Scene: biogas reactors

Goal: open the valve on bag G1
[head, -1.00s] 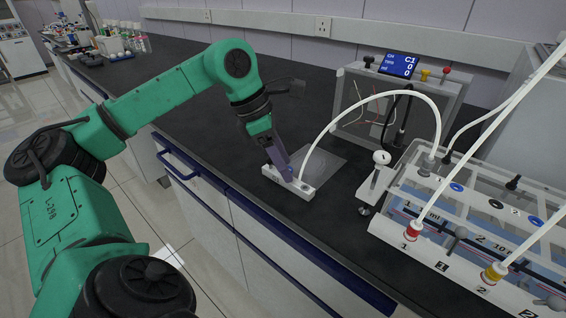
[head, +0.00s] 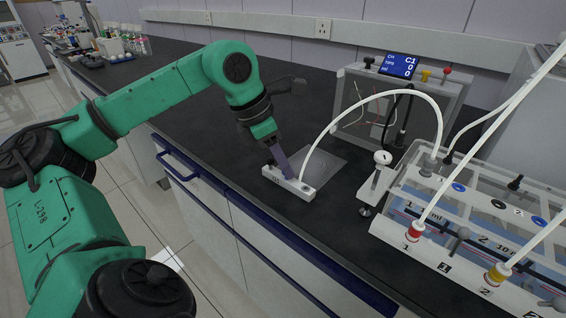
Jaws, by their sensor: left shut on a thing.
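A small white block (head: 303,191) lies on the black bench near its front edge, with a white hose joined to its right part. A flat grey translucent sheet, perhaps the bag (head: 326,163), lies just behind the block; I cannot read a G1 mark on it. My left gripper (head: 285,171) points down at the block's left part and is shut on a small part on top, likely the valve handle. The fingers hide most of that part, so I cannot tell how far it is turned. My right gripper is out of view.
The white hose (head: 365,97) arches right to a clear bath rack (head: 436,234) with red- and yellow-capped ports. A meter with a blue screen (head: 398,65) stands behind. A white clamp-like stand (head: 376,183) is right of the block.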

